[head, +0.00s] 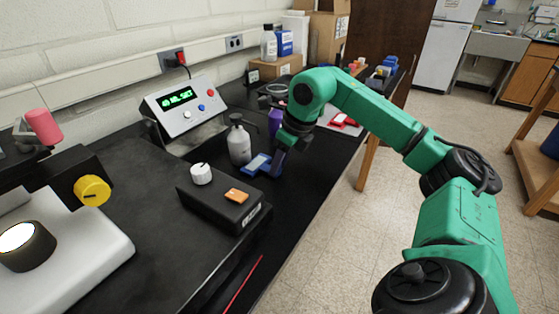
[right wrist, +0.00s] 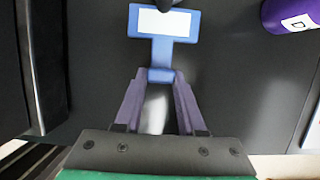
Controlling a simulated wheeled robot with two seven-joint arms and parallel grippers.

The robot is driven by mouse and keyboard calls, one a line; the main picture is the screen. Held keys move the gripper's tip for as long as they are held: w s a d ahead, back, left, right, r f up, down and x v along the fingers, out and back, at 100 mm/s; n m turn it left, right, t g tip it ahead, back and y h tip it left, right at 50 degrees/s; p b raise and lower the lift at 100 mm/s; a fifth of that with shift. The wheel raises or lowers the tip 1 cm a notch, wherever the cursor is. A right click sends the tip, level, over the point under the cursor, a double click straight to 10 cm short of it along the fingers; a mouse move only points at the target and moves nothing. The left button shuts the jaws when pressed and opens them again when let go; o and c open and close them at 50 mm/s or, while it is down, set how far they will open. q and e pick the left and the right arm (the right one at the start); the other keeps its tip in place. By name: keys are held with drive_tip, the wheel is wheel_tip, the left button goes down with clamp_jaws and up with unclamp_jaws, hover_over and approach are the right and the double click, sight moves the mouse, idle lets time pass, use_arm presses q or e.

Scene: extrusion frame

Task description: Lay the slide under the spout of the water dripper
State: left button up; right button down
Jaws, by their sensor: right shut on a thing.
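The slide (head: 256,164) is a blue plate with a pale window and a narrow tab. In the right wrist view the slide (right wrist: 188,35) lies ahead of my right gripper (right wrist: 160,76), whose purple fingers are shut on its tab. A dark tip overlaps the top edge of the white window there. In the head view a grey bottle with a dark nozzle top, seemingly the water dripper (head: 239,145), stands just left of the slide. My right gripper (head: 277,165) is low over the black bench; whether the slide touches it is unclear. My left gripper is not in view.
A black box (head: 215,208) with a white knob and orange switch stands in front of the slide. A purple bottle shows in the right wrist view (right wrist: 290,12). A control box (head: 188,108) with a green display stands behind. The bench edge drops off at right.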

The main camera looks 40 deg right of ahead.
drive_tip(key=shift+f, duration=0.1)
drive_tip(key=c, duration=0.5)
unclamp_jaws()
drive_tip(key=shift+r, duration=0.4)
drive_tip(key=p+v, duration=0.2)
drive_tip(key=v, duration=0.9)
drive_tip(key=shift+s+r, duration=0.2)
drive_tip(key=shift+r, duration=0.05)
